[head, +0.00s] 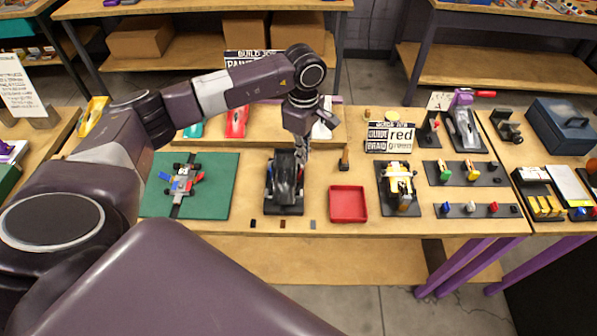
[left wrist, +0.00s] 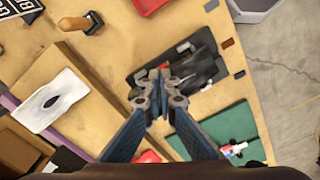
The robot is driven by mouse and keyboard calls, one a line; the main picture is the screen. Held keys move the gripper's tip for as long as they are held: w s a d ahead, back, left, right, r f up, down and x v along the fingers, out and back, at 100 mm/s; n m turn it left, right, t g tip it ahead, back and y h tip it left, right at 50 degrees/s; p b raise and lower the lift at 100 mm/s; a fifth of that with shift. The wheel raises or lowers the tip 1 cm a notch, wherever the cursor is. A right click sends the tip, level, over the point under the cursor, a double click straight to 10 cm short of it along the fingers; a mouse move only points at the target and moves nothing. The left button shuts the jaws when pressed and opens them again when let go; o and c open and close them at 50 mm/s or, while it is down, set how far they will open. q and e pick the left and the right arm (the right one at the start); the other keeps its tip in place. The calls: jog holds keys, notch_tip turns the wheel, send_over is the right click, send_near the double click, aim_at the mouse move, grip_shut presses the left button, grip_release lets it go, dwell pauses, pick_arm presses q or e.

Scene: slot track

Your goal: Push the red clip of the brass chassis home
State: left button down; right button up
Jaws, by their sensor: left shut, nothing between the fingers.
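A brass-yellow and white chassis (head: 400,181) sits on a black stand right of the red tray. I cannot make out a red clip on it at this size. My left gripper (head: 303,152) is shut and empty, pointing down over a dark car (head: 284,182) on a black base. The same fingers (left wrist: 160,82) show in the left wrist view, in front of the dark car (left wrist: 205,68); I cannot tell whether they touch it. The chassis is well to the right of my left gripper. My right gripper is not in view.
The red tray (head: 348,204) is empty. A wooden-handled tool (head: 344,158) stands behind it. A sign (head: 390,137) reads guide red, braid green. Racks (head: 468,210) of small coloured parts lie right. A green mat (head: 219,195) with another car lies left. The front bench edge is mostly clear.

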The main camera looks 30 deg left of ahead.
pick_arm(q)
jog(key=shift+r+p, duration=0.85)
jog(key=shift+r, duration=1.05)
